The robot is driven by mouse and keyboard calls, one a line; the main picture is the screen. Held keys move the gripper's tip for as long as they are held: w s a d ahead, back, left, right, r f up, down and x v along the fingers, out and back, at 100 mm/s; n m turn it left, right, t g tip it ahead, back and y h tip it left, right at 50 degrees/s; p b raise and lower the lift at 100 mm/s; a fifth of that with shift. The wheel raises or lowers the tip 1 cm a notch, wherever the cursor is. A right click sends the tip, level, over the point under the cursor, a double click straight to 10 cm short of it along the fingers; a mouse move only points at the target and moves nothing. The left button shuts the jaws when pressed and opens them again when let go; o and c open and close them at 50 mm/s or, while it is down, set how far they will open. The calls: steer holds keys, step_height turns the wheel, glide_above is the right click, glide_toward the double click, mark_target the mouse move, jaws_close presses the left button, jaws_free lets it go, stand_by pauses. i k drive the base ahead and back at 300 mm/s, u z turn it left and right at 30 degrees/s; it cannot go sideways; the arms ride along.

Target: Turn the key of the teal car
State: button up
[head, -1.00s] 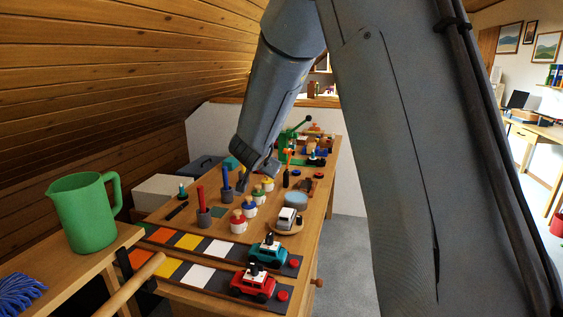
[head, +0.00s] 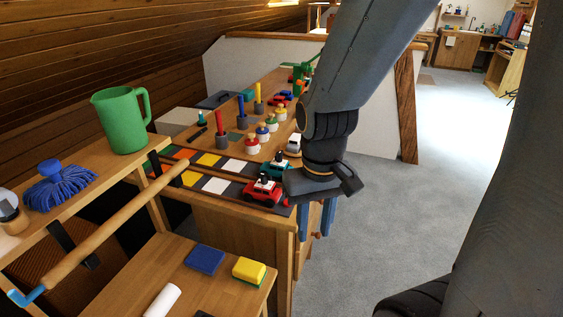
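The teal car (head: 275,169) stands on the far toy track on the workbench, with a white roof and a dark piece on top that may be its key. The red car (head: 263,193) stands on the near track in front of it. My gripper (head: 316,222) points down just right of both cars, beyond the bench's right edge. Its two blue fingers are apart with nothing seen between them. The gripper body hides the right end of the tracks.
Several coloured pegs and cups stand farther back on the workbench (head: 236,202). A green pitcher (head: 121,120), a blue mop head (head: 62,186) and a wooden rail (head: 110,222) are at left. A blue sponge (head: 204,259) and a yellow sponge (head: 249,270) lie in front. Open floor is at right.

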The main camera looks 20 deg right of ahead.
mark_target(278, 157)
steer(key=k, duration=1)
steer(key=z, duration=0.85)
steer(key=i, duration=1.55)
steer(key=u, duration=0.9)
